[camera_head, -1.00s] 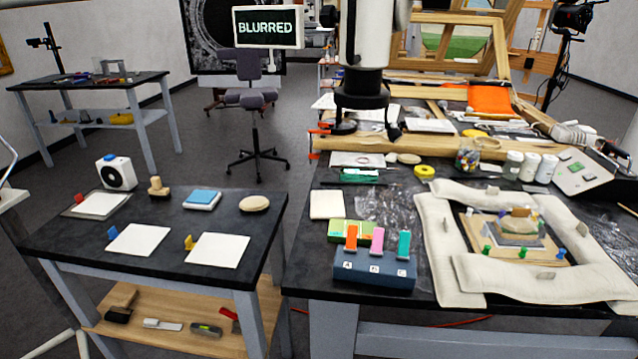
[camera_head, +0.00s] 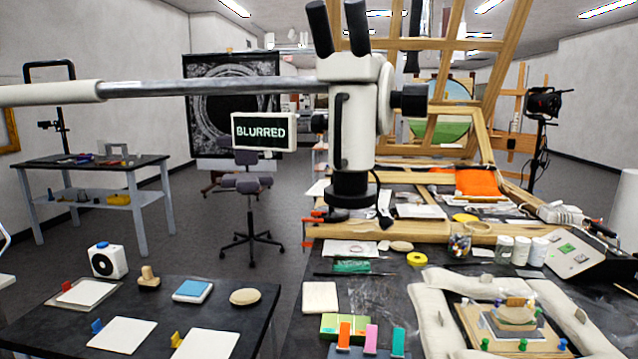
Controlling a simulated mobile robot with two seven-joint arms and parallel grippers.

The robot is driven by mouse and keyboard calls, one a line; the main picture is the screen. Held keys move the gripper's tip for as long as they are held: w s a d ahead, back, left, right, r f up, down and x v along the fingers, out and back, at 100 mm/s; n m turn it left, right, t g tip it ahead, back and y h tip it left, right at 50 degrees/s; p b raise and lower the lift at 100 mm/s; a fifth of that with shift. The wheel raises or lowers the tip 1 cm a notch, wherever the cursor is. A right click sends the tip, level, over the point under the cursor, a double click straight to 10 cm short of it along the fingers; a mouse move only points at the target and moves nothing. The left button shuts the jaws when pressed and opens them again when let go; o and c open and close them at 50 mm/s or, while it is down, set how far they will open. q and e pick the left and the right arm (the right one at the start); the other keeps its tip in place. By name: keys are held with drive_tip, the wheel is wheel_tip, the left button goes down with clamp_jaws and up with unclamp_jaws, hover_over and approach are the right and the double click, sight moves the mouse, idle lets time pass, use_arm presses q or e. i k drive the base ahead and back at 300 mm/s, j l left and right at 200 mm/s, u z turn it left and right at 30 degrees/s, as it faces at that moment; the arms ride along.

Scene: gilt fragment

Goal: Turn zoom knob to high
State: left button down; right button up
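A white stereo microscope (camera_head: 352,125) hangs over the right worktable, held on a horizontal grey and white boom (camera_head: 190,87). A large dark knob (camera_head: 410,101) sticks out on the right side of its body, and a smaller dark knob (camera_head: 319,122) shows on the left side. I cannot tell which one is the zoom knob, and no setting marks are readable. A small screen (camera_head: 264,132) left of the microscope reads "BLURRED". Neither of my grippers is in view.
The right table holds cushions (camera_head: 440,315) around a fragment (camera_head: 514,312), several jars (camera_head: 521,249), and coloured blocks (camera_head: 371,338). The left table (camera_head: 232,313) holds cards, a stamp (camera_head: 149,277) and a white device (camera_head: 107,261). A stool (camera_head: 252,195) stands behind, with open floor around it.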

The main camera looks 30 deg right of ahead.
sight(318, 122)
drive_tip(key=i+j+z, duration=0.1)
drive_tip(key=z, duration=0.4)
drive_tip(key=j+z, duration=0.2)
drive_tip(key=z, duration=0.3)
drive_tip(key=j+z, duration=0.25)
drive_tip(key=j, duration=0.15)
drive_tip(key=j+z, duration=0.25)
drive_tip(key=j, duration=0.2)
drive_tip(key=j+z, duration=0.25)
drive_tip(key=j, duration=0.65)
drive_tip(key=k+j, duration=0.1)
drive_tip(key=j, duration=1.35)
drive_tip(key=k+z, duration=0.05)
